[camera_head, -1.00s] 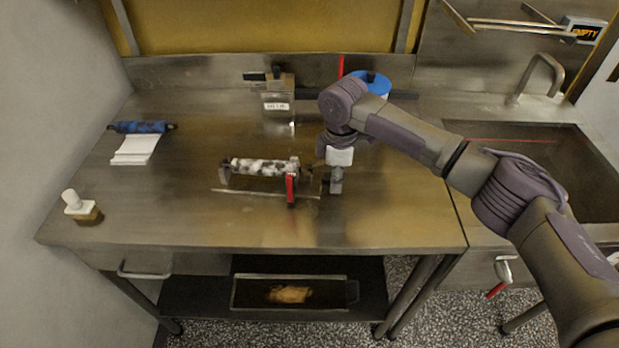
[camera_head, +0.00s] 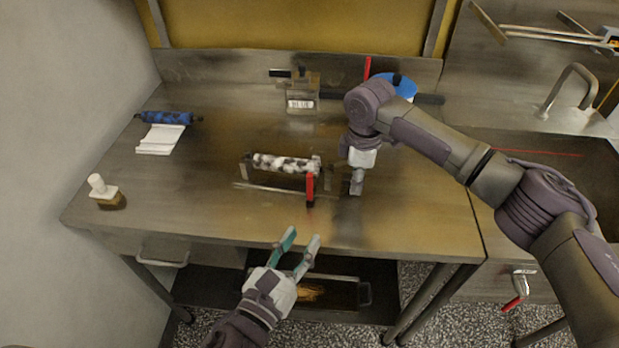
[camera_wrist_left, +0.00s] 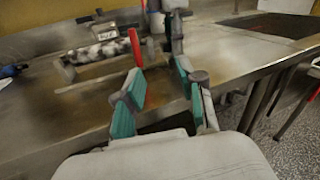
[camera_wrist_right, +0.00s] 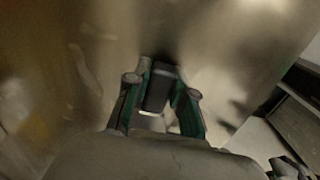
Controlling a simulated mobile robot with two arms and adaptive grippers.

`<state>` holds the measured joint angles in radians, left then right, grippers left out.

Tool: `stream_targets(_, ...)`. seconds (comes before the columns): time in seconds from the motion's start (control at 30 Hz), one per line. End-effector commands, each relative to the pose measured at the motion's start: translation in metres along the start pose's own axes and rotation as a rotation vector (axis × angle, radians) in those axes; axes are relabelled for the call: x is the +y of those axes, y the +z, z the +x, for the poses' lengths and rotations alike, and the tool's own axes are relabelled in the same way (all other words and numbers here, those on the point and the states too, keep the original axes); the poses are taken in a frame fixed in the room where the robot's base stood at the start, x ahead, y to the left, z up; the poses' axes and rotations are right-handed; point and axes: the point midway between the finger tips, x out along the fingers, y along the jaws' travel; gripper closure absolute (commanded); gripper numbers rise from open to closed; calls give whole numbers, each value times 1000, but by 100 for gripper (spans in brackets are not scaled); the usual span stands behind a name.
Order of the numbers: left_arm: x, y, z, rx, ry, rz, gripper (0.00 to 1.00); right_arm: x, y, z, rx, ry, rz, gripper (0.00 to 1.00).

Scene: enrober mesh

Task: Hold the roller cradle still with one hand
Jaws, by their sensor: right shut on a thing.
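The roller cradle (camera_head: 276,187) stands on the steel table, a metal frame bearing a black-and-white mottled roller (camera_head: 287,163). A red upright handle (camera_head: 310,187) is at its right end; it also shows in the left wrist view (camera_wrist_left: 135,47). My left gripper (camera_head: 301,240) is open and empty, in front of the table's front edge, apart from the cradle. My right gripper (camera_head: 357,181) points down just right of the cradle. It is shut on a dark block-like thing (camera_wrist_right: 159,88), whose lower end is hard to make out.
A blue roller (camera_head: 168,118) with a white sheet lies at the back left. A white-handled brush (camera_head: 103,190) stands at the left edge. A labelled metal box (camera_head: 300,92) and a blue-topped container (camera_head: 404,86) are at the back. A tray (camera_head: 345,292) is on the lower shelf.

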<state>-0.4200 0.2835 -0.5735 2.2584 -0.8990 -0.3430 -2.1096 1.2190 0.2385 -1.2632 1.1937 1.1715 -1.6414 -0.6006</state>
Motion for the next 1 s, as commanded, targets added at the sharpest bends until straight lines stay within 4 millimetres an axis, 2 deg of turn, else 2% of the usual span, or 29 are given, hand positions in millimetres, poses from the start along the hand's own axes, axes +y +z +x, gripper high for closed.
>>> stream_targets(0.03,13,11,6,-23,33,69,61,0,0,-1,3,1,-1,100)
stream_targets(0.1,24,18,11,-35,65,127,61,0,-1,-1,3,1,-1,100)
stream_targets(0.2,32,24,18,-45,85,161,61,0,-1,-1,3,2,-1,100)
stream_targets(0.37,34,26,42,-46,86,162,61,0,-1,-1,3,1,-1,100)
stream_targets(0.7,40,28,108,-43,87,160,61,0,-1,-1,3,1,-1,100)
stream_targets(0.83,41,28,123,-42,87,159,61,0,-1,-1,3,1,0,100)
stream_targets(1.0,42,28,132,-41,86,158,61,0,-1,-1,2,1,0,100)
